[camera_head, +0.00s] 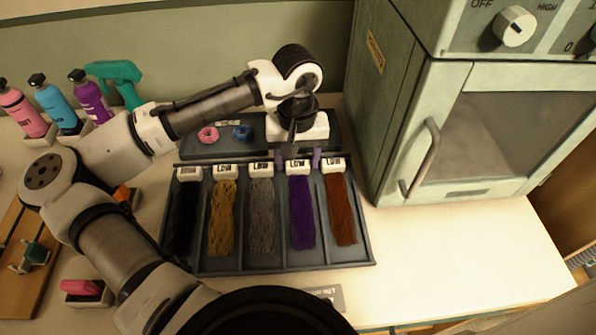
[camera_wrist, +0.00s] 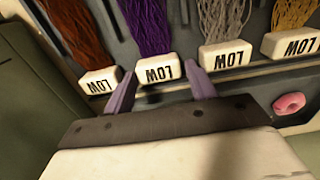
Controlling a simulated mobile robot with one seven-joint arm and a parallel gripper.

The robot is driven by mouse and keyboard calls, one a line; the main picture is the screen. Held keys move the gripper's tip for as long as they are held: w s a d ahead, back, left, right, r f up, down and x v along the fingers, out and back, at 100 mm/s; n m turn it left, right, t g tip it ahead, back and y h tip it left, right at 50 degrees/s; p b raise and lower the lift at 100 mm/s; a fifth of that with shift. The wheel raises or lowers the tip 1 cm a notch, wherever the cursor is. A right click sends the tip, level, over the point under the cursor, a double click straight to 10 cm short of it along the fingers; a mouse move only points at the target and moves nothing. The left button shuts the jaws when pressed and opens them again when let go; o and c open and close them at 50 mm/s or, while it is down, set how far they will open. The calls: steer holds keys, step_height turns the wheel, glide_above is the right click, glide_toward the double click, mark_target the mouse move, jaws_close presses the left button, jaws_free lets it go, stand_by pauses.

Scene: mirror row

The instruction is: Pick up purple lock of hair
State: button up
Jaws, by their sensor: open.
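The purple lock of hair (camera_head: 302,212) lies in a dark tray (camera_head: 270,262), between the grey lock and the red-brown lock. Its white clip end, marked LOW, is at the top of the lock. In the wrist view the purple lock (camera_wrist: 148,27) runs up from its white end (camera_wrist: 158,71). My gripper (camera_head: 300,157) is open above the tray's back edge. In the wrist view my gripper's fingers (camera_wrist: 160,90) stand either side of the purple lock's white end, with nothing visibly held. I cannot tell whether they touch it.
Black (camera_head: 183,215), golden (camera_head: 222,217), grey (camera_head: 262,215) and red-brown (camera_head: 341,210) locks lie in neighbouring slots. A green oven-like cabinet (camera_head: 400,130) stands close to the right. Pink (camera_head: 208,135) and blue (camera_head: 242,132) rings lie behind the tray. The counter at the front right is clear.

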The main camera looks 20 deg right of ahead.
steer(key=shift+c, duration=0.5)
steer(key=c, duration=0.7)
steer(key=shift+r, duration=0.1)
step_height(320, 180, up, 20)
steer(key=shift+f+b, duration=0.1)
steer(key=shift+b, duration=0.3)
steer(key=shift+s, duration=0.1)
